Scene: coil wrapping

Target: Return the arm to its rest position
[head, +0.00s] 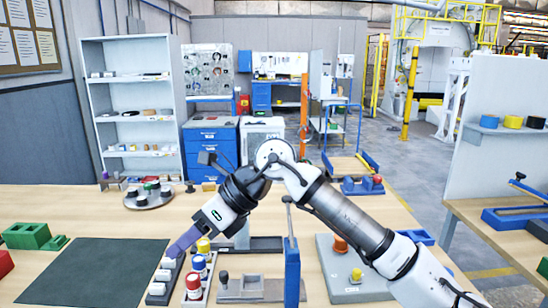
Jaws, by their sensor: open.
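My arm reaches in from the lower right, bends at an elbow above the middle of the table, and slopes down to the left. My gripper (176,249) is at its end, pointing down and left. It is open, and I see nothing held in it. It is over or just behind a dark rack (158,288) with several white pieces; the exact gap is hard to tell. A row of bottles with a red cap (193,281), a blue cap (198,262) and a yellow cap (203,245) stands just right of the rack.
A dark mat (85,268) lies bare at the left. Green blocks (27,236) sit beyond its left edge. A round tray (133,203) with small parts stands behind. A blue upright post (291,272) and a grey plate (330,270) with knobs are under my arm.

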